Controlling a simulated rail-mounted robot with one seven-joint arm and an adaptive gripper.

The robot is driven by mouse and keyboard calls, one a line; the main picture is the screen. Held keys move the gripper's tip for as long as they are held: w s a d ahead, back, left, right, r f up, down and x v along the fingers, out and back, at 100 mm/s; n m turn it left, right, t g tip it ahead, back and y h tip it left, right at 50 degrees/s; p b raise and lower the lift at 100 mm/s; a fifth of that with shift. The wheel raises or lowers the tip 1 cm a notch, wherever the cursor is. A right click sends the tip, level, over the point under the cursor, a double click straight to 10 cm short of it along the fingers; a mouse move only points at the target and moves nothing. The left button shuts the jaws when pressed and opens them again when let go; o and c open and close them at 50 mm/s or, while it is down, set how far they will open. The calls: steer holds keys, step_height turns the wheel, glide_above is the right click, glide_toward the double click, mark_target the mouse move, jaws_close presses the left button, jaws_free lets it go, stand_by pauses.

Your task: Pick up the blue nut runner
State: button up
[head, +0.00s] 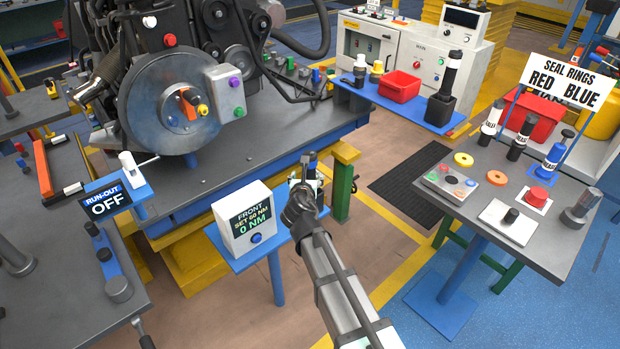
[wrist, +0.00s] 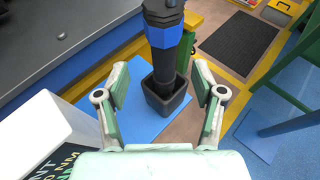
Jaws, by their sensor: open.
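The blue nut runner (wrist: 165,42) stands upright in a square black holder (wrist: 166,102) on a small blue shelf (wrist: 118,104) in the wrist view. It has a dark body with a blue band, and its top runs out of the picture. My gripper (wrist: 160,82) is open, with one finger on each side of the tool and holder in the picture; I see no contact. In the head view my gripper (head: 306,190) is at the shelf beside the torque display and hides most of the holder. Only the top of the nut runner (head: 312,162) shows behind it.
The white display box (head: 247,222) reading "FRONT SET 60 NM, 0 NM" stands just left of my gripper. The engine bench (head: 300,135) is behind, with a yellow and green post (head: 342,185) close to the right. A seal-ring table (head: 480,215) stands farther right, across open floor.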

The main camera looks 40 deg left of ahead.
mark_target(309, 170)
steer(key=shift+d+p+x, duration=0.15)
steer(key=shift+p+x, duration=0.2)
steer(key=shift+x, duration=1.8)
steer(key=shift+d+p+x, duration=0.1)
steer(key=shift+p+x, duration=0.25)
steer(key=shift+x, duration=1.75)
steer(key=shift+w, duration=0.2)
jaws_close()
